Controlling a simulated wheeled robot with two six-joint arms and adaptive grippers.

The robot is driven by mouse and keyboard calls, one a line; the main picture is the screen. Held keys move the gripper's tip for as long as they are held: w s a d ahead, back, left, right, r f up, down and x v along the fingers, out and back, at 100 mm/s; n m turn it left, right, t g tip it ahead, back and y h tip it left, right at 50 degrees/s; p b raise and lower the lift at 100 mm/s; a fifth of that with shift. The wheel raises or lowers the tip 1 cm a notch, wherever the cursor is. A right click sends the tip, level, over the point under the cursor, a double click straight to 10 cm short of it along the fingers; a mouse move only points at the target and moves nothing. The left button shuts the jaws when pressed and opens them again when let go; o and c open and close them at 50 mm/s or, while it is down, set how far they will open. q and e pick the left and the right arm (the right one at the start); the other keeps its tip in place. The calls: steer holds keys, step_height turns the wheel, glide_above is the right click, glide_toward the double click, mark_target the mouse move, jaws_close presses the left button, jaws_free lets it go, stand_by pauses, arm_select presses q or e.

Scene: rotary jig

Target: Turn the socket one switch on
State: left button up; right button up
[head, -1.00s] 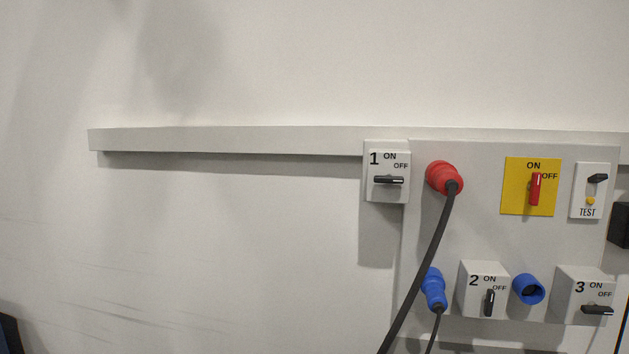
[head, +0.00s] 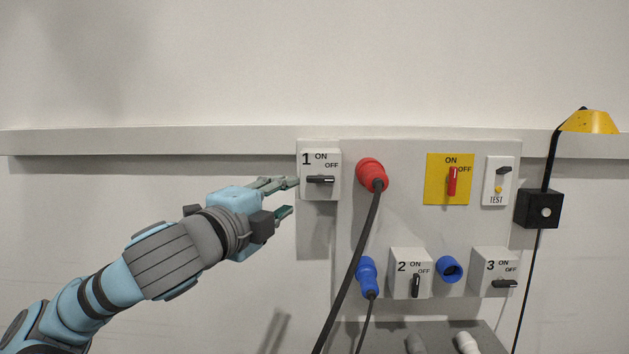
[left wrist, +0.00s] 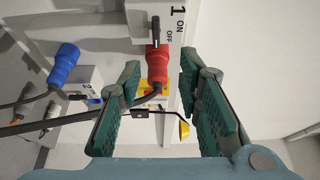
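The socket one switch is a light grey box (head: 310,190) marked 1, ON and OFF, at the upper left of the wall panel. Its black handle (head: 321,180) lies horizontal, pointing right on the OFF side. In the left wrist view the box shows at the top, with the black handle (left wrist: 156,30) hanging over its edge. My left gripper (head: 291,197) is open and empty just left of the box, its fingertips close to the box's left side. In the left wrist view its two green-padded fingers (left wrist: 160,74) stand apart. My right gripper is not in view.
A red plug (head: 370,173) with a thick black cable is right of the box. Below are a blue plug (head: 367,275), box 2 (head: 402,283) and box 3 (head: 488,264). A yellow switch plate (head: 436,192) and a lamp (head: 590,122) are further right. The left wall is clear.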

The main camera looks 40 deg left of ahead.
mark_target(318, 180)
arm_select(q)
steer(key=p+x, duration=0.2)
steer(key=x, duration=0.2)
steer(key=p+x, duration=0.2)
steer(key=x, duration=0.3)
steer(key=p+x, duration=0.2)
steer(key=x, duration=0.2)
steer(key=shift+w+a+f, duration=0.2)
steer(key=shift+w+f, duration=0.1)
steer(key=shift+w, duration=0.05)
steer(key=shift+w+p, duration=0.35)
steer(key=shift+w, duration=0.2)
steer(key=shift+a+f, duration=0.1)
steer(key=shift+w+a, duration=0.1)
jaws_close()
